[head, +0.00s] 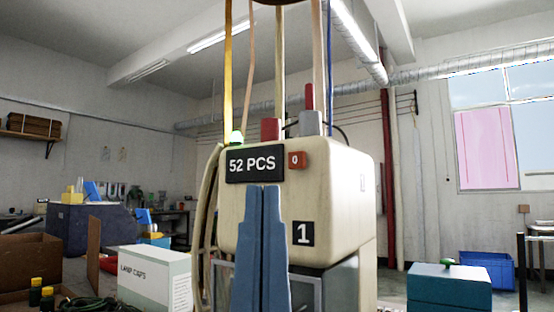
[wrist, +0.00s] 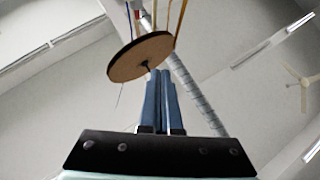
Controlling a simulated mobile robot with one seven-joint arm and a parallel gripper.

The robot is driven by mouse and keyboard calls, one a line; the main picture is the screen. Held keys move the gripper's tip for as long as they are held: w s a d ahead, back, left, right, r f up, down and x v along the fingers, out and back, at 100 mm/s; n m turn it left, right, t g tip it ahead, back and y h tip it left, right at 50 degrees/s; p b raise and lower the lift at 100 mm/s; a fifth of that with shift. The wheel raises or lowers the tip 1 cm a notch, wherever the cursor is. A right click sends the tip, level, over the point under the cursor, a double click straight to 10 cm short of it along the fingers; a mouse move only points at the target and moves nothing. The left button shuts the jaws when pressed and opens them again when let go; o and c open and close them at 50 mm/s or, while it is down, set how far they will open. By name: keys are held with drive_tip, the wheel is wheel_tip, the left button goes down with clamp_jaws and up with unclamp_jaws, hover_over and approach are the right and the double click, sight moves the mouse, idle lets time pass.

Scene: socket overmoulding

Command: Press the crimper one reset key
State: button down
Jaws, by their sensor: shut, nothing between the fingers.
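Crimper one (head: 345,200) is a cream machine with a "1" plate on its front, in the middle of the head view. A black display on it (head: 250,165) reads "52 PCS". Just right of the display is a small red-orange key marked "0" (head: 297,160), which looks like the reset key. My gripper (head: 263,189) is shut and empty, its blue fingers pointing up in front of the machine, with the tips below the display and left of and lower than the key. The fingers also show in the wrist view (wrist: 160,72); the key does not.
A lamp caps box (head: 155,280) is at left, a teal box (head: 449,288) at right.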

drive_tip(key=w+a+r+m+g+y+p, duration=0.2)
drive_tip(key=w+r+m+g+p, duration=0.3)
drive_tip(key=p, duration=5.3)
drive_tip(key=w+r+g, duration=0.2)
drive_tip(key=w+g, duration=0.2)
drive_tip(key=g, duration=0.2)
drive_tip(key=shift+w+a+m+y+p, duration=0.15)
drive_tip(key=shift+a+m+y+p, duration=0.15)
drive_tip(key=shift+p, duration=0.1)
drive_tip(key=shift+r, duration=0.1)
